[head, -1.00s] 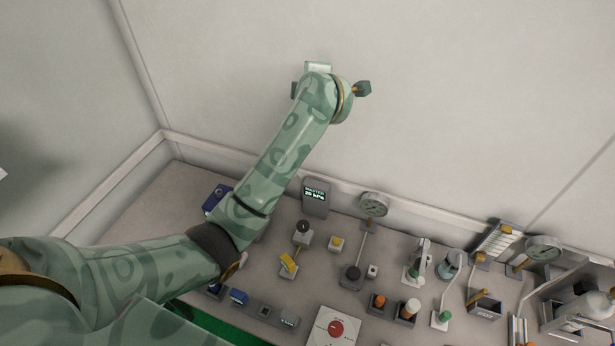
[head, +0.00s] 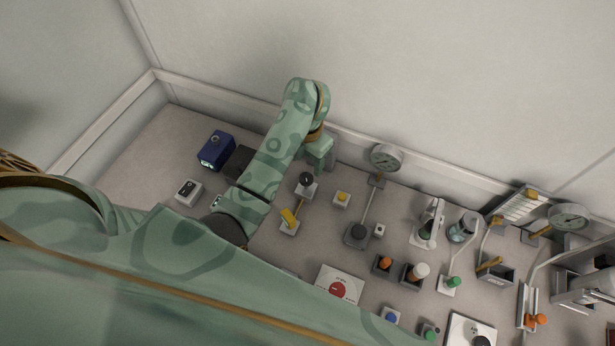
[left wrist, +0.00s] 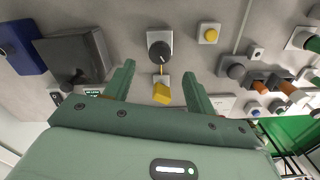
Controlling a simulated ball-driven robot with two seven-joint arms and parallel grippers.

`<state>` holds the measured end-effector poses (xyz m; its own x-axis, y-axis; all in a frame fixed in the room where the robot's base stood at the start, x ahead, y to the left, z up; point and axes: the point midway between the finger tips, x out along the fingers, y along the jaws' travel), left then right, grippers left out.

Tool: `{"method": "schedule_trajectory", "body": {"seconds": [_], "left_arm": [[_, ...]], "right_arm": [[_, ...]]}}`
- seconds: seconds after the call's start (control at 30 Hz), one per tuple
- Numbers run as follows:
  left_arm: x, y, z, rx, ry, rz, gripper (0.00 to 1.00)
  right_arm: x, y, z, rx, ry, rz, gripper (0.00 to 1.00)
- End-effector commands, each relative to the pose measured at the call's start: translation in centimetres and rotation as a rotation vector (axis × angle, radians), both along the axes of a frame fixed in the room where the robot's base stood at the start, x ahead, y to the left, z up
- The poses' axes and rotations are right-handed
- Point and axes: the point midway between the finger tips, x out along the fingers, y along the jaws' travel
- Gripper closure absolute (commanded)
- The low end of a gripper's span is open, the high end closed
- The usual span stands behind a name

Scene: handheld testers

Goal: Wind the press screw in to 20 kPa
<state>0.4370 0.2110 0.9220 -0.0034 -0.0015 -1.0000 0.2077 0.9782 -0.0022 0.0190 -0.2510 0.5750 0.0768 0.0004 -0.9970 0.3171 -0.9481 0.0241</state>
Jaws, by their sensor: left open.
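A round gauge (head: 385,157) stands at the back edge of the bench, with a pipe running forward to a dark round knob (head: 357,233). A second gauge (head: 568,216) stands at the far right, near an orange-handled part (head: 535,320) on a rail. I cannot tell which part is the press screw, and neither dial can be read. My left gripper (head: 318,152) is open and empty near the back edge, left of the first gauge. In the left wrist view its fingers (left wrist: 158,75) are spread, with a black knob (left wrist: 159,50) and yellow lever (left wrist: 161,93) showing beyond. My right gripper is not seen.
A grey display box (head: 331,142) is mostly hidden behind my left gripper. A blue box (head: 215,150) and switch box (head: 188,192) stand at left. A yellow button (head: 342,198), red button (head: 338,289) and small bottles crowd the middle. The back-left corner is clear.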

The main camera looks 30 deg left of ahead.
Motion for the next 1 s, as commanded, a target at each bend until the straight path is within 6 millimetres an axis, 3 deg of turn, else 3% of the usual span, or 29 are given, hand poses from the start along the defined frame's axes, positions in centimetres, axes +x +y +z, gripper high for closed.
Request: {"method": "schedule_trajectory", "body": {"seconds": [0.03, 0.1, 0.3, 0.7, 0.87, 1.0], "left_arm": [[-0.1, 0.0, -1.9, -0.002, 0.005, -0.001, 0.44], [-0.1, 0.0, -3.3, -0.001, 0.004, 0.0, 0.44], [0.0, 0.0, -6.1, -0.001, 0.002, -0.001, 0.44], [0.0, 0.0, -6.7, 0.001, -0.002, -0.001, 0.44], [0.0, 0.0, -6.7, 0.001, -0.002, -0.001, 0.86], [0.0, 0.0, -6.7, 0.0, -0.002, -0.002, 0.9]], "right_arm": [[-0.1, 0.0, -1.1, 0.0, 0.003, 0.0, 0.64], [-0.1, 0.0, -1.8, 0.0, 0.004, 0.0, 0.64], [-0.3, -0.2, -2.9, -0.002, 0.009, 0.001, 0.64], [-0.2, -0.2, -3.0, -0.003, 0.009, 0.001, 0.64], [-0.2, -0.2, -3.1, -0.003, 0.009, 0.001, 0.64], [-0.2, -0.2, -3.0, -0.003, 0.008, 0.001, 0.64]]}}
